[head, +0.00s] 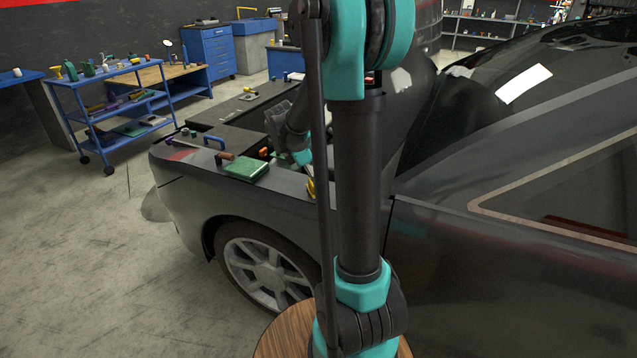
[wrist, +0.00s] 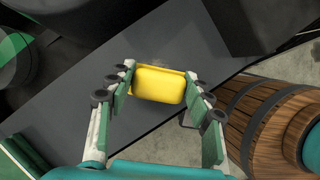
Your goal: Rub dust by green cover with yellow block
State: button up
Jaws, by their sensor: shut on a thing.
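In the wrist view, the yellow block (wrist: 159,85) is between the two fingers of my gripper (wrist: 158,86), which is shut on it. The block is over the dark grey car fender (wrist: 75,110); I cannot tell whether it touches it. In the head view, a bit of the yellow block (head: 311,187) shows beside my arm, which hides most of it and part of my gripper (head: 305,178). The green cover (head: 247,169) lies on the fender to the left of my gripper.
A brown-handled tool (head: 222,156) and a blue-handled thing (head: 214,141) lie near the green cover. The car's windshield (head: 560,75) is at right. A wooden barrel (wrist: 262,122) stands below the fender. A blue cart (head: 118,112) with tools stands at back left.

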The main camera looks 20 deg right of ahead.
jog(key=shift+w+a+f, duration=0.1)
jog(key=shift+w+a, duration=0.4)
dwell(0.4)
jog(key=shift+s+d, duration=1.25)
jog(key=shift+r, duration=3.5)
jog(key=shift+f, duration=0.1)
